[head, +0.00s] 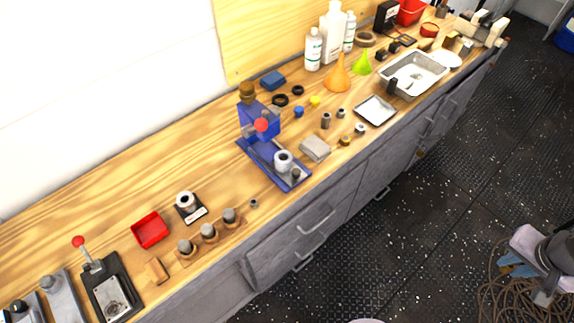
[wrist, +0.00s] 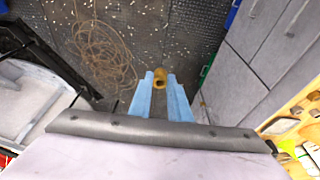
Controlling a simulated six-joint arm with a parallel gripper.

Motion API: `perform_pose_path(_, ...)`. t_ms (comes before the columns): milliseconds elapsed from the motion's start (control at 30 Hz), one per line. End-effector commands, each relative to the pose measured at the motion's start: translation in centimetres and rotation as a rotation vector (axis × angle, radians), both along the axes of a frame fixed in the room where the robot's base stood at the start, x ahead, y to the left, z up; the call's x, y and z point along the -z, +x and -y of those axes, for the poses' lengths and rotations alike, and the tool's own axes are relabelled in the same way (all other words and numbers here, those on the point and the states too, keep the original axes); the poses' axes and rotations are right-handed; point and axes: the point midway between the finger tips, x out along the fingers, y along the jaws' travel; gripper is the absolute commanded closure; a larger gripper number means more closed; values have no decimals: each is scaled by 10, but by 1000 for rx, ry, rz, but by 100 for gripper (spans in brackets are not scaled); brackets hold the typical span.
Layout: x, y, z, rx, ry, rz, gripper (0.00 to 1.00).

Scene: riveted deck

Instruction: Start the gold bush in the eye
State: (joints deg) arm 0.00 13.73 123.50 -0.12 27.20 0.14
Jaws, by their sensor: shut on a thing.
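My gripper (wrist: 162,84) has pale blue fingers, shut on the gold bush (wrist: 159,76), a short hollow ring held at the fingertips. Its open end shows in the wrist view. In the head view my gripper (head: 512,266) is at the lower right, over the dark floor and well away from the bench; the bush cannot be made out there. A blue press (head: 262,125) stands mid-bench with a grey ring-shaped part (head: 283,160) on its base. Another grey ring (head: 185,201) sits on a small black stand to the left. I cannot tell which one is the eye.
The wooden bench (head: 120,190) holds a red tray (head: 150,230), several grey plugs in a wooden block, a metal plate (head: 375,110), a steel basin (head: 440,72), funnels and bottles. A coiled rope (head: 520,300) lies on the floor. Open floor lies between my gripper and the bench.

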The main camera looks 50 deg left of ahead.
Motion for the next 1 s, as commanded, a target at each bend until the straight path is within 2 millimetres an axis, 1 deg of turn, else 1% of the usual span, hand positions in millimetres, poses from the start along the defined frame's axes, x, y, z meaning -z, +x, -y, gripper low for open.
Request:
perform_pose_path(367, 0, 1, -1, -2, -1, 1, 100)
perform_pose_path(467, -1, 4, -5, -15, 0, 0, 100)
perform_pose_path(567, -4, 12, -16, -43, -1, 1, 100)
perform_pose_path(667, -7, 25, -36, -93, -1, 1, 100)
perform_pose_path(767, -11, 41, -66, -162, -1, 0, 100)
perform_pose_path(867, -15, 56, -104, -245, -2, 0, 100)
perform_pose_path(900, -17, 61, -121, -280, -2, 0, 100)
perform_pose_path(967, -19, 68, -147, -334, -3, 0, 100)
perform_pose_path(1000, -20, 71, -164, -368, -2, 0, 100)
